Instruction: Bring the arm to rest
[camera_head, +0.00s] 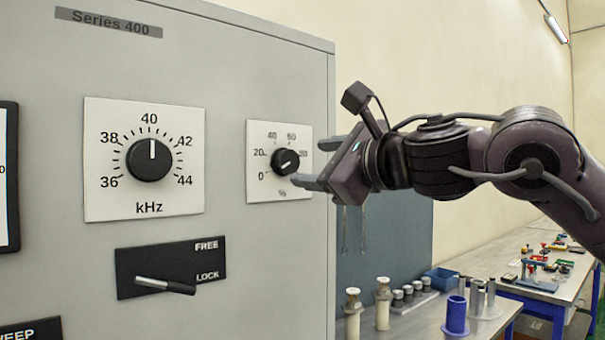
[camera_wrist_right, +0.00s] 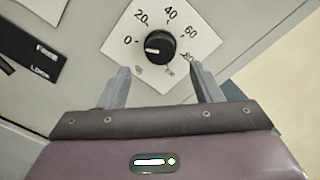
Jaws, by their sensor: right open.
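My right gripper (camera_head: 312,164) comes in from the right and faces the grey Series 400 cabinet. Its two fingers are apart, with nothing between them. The small black dial knob (camera_head: 285,162), on a white plate marked 0 to 80, lies just beyond the fingertips. In the right wrist view the open fingers (camera_wrist_right: 160,70) point at this knob (camera_wrist_right: 160,46), which shows between and beyond them. Its pointer looks turned toward the 0 side. The fingers seem clear of the knob, though the exact gap is hard to judge. My left gripper does not show.
The cabinet (camera_head: 230,60) also carries a large kHz knob (camera_head: 149,160) pointing at 40, and a FREE/LOCK lever (camera_head: 165,285) near LOCK. A workbench (camera_head: 420,318) below my right arm holds metal parts and a blue cylinder (camera_head: 456,314). Open air lies above my arm.

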